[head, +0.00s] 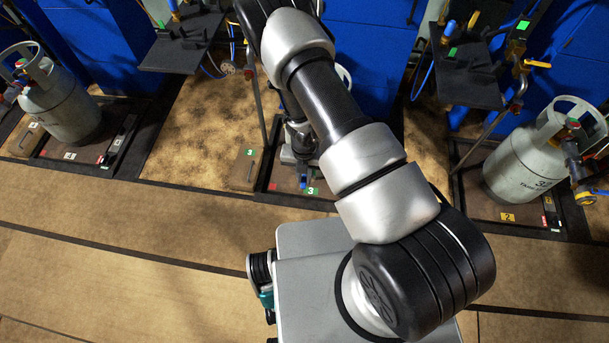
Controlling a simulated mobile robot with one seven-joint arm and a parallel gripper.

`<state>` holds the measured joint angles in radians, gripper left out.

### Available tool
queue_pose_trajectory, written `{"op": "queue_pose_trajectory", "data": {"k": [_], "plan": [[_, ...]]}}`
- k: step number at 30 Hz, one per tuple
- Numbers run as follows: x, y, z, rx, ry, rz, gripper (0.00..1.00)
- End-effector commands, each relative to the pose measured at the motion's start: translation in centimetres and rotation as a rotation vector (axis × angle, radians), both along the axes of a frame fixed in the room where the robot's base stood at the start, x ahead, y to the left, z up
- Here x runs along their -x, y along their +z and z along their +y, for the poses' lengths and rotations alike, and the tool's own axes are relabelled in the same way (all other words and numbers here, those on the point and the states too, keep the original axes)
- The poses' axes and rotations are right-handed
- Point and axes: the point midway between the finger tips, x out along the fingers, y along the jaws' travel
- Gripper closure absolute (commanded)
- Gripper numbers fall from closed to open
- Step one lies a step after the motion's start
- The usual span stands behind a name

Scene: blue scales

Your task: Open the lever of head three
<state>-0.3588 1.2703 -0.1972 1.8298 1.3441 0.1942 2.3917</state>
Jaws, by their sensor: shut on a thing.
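My arm crosses the middle of the head view and hides most of station three. Its far end shows only in part, low behind the arm, with my gripper (302,172) small and partly hidden. The gripper is shut on a small blue part (303,181). I cannot tell for certain whether this is the lever of head three. It is just above the scale platform (285,181), which bears a green label (312,191) with a 3. The rest of head three is hidden by my arm.
Grey gas cylinders stand on the scales at left (66,103) and right (520,165). Dark shelves (180,54) with valves and hoses jut out at left and right (470,80). Blue cabinets (350,25) close the back. The brown floor (120,235) at front left is clear.

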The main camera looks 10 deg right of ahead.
Motion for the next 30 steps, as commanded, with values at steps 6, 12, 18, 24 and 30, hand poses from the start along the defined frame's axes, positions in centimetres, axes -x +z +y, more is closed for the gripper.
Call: {"op": "queue_pose_trajectory", "data": {"k": [6,12,18,24,30], "plan": [[-0.04,0.00,0.02,0.000,-0.008,-0.001,1.00],[-0.03,0.00,0.01,0.000,-0.010,-0.001,1.00],[-0.04,0.00,0.00,0.000,-0.010,-0.001,0.78],[-0.03,0.00,0.00,0.000,-0.008,-0.001,0.67],[-0.04,0.27,0.01,0.000,-0.007,-0.001,0.67]]}}
